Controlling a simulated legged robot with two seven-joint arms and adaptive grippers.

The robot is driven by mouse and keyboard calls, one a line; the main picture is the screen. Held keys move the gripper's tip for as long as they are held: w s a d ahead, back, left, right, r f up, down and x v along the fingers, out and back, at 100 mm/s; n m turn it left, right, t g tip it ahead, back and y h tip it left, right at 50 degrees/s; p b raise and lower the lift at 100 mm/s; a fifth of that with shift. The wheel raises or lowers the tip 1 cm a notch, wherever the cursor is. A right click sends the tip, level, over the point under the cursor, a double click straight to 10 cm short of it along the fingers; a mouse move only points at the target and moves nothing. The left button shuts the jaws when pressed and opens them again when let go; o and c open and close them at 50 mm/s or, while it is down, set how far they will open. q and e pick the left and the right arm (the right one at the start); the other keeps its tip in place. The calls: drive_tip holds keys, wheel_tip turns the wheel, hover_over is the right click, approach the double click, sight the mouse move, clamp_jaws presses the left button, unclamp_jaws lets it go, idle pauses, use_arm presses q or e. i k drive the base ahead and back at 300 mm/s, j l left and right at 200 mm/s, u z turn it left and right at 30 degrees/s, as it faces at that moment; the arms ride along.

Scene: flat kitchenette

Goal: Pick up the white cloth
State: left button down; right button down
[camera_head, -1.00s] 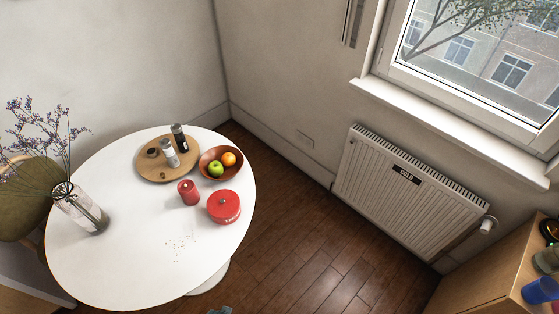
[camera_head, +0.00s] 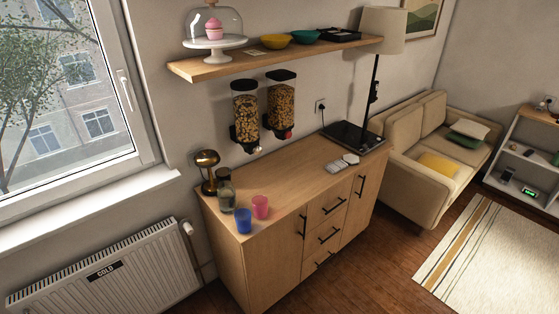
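I cannot make out a white cloth for certain in this view. Small flat whitish pieces (camera_head: 345,161) lie on top of the wooden cabinet (camera_head: 285,180), near its back right part; they are too small to tell whether any is cloth. Neither of my grippers is in view.
A blue cup (camera_head: 243,221), a pink cup (camera_head: 260,207), a glass bottle (camera_head: 225,192) and a copper lamp (camera_head: 208,170) stand at the cabinet's left end. A wall shelf (camera_head: 270,54) hangs above. A radiator (camera_head: 100,270) is left; a sofa (camera_head: 425,160) and rug (camera_head: 500,260) are right.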

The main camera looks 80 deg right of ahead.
sight(334, 167)
drive_tip(key=z, duration=3.1)
drive_tip(key=u, duration=4.15)
drive_tip(key=z, duration=4.1)
